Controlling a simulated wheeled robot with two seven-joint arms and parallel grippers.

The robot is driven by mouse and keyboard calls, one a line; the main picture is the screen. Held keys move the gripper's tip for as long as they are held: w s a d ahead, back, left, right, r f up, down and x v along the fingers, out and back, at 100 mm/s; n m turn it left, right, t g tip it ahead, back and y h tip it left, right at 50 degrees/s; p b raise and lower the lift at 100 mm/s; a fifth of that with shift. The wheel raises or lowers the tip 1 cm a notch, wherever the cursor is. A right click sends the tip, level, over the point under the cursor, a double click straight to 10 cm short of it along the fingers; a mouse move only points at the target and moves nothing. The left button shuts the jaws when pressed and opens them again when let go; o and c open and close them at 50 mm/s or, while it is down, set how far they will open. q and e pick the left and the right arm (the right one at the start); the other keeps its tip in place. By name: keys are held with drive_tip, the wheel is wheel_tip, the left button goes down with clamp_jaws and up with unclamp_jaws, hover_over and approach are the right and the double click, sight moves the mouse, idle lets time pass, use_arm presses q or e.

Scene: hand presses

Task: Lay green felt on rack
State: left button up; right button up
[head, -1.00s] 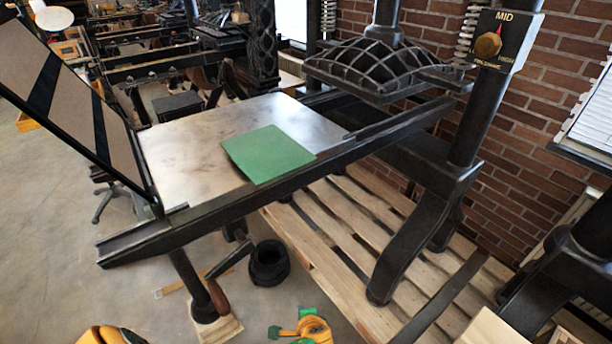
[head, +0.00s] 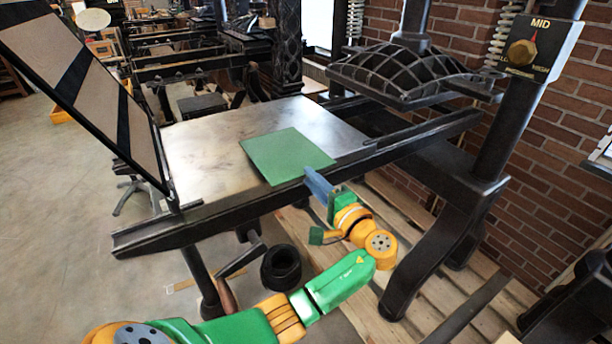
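The green felt (head: 284,155) is a flat square lying on the metal press bed (head: 203,150), its near right edge reaching over the dark front rail. My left gripper (head: 315,182) comes up from below on my green and orange arm. Its blue-grey fingertips are at the felt's near right edge, in front of the rail. They look close together, but I cannot tell whether they hold the felt or only sit beside it. My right gripper is not in view. I cannot make out a rack in this view.
A tilted framed panel (head: 75,75) stands at the left end of the bed. A black ribbed platen (head: 400,72) hangs over the right end. A dial marked MID (head: 522,52) is on the press post. A wooden pallet (head: 460,280) and a black ring-shaped object (head: 281,268) are below.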

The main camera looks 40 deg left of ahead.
sight(310, 164)
use_arm(q)
drive_tip(key=x, duration=0.2)
drive_tip(key=shift+w+a, duration=0.1)
drive_tip(key=shift+a, duration=0.1)
clamp_jaws()
wheel_tip(310, 164, up, 4)
drive_tip(key=p, duration=0.3)
drive_tip(key=shift+f, duration=0.2)
drive_tip(key=shift+f+b, duration=0.25)
drive_tip(key=shift+b, duration=0.05)
drive_tip(key=shift+d+r+p, duration=0.25)
drive_tip(key=shift+d+p, duration=0.2)
drive_tip(key=s+d+r+p, duration=0.2)
drive_tip(key=d+p, duration=0.1)
drive_tip(key=d, duration=0.2)
drive_tip(key=shift+s+d+r, duration=0.2)
drive_tip(key=shift+s+d, duration=0.15)
